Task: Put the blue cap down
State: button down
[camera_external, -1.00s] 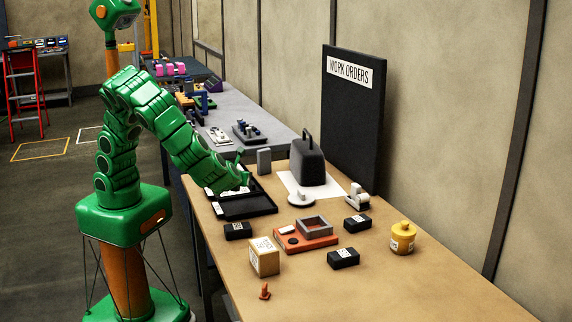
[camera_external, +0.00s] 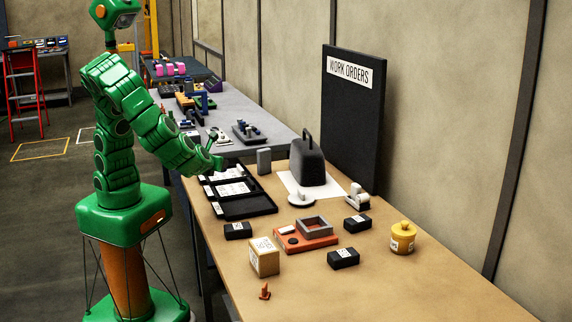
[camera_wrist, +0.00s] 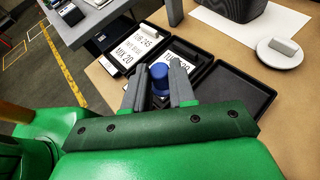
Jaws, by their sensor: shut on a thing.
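The blue cap (camera_wrist: 159,75) is held between the two grey fingers of my gripper (camera_wrist: 160,88) in the wrist view. The gripper is shut on it, above a black tray with compartments (camera_wrist: 238,97). Two compartments hold white cards; one card (camera_wrist: 139,43) shows printed text that reads like "MIX 20", and the right compartment is empty. In the external view my gripper (camera_external: 215,158) is over the far left end of the tray (camera_external: 248,206). The cap is too small to make out there.
A dark bag-shaped block (camera_external: 308,165) stands behind the tray. The front right of the table is clear.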

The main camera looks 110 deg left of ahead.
jog(key=w+a+f+m+t+h, duration=0.15)
jog(key=w+m+t, duration=0.25)
jog(key=w, duration=0.7)
jog(key=w+a+f+m+t+h, duration=0.1)
jog(key=w+a+f+m+t, duration=0.2)
jog(key=w, duration=0.8)
jog(key=w+f+m+t+h, duration=0.2)
jog(key=w+m+t, duration=0.25)
jog(key=w, duration=0.65)
jog(key=shift+n+t, duration=0.25)
jog(key=shift+s+f, duration=0.15)
jog(key=shift+f, duration=1.6)
jog(key=shift+s+f, duration=0.1)
jog(key=shift+f, duration=1.6)
jog(key=shift+f, duration=0.1)
jog(key=c, duration=0.9)
grip_release()
jog(key=shift+c, duration=0.2)
jog(key=v, duration=1.2)
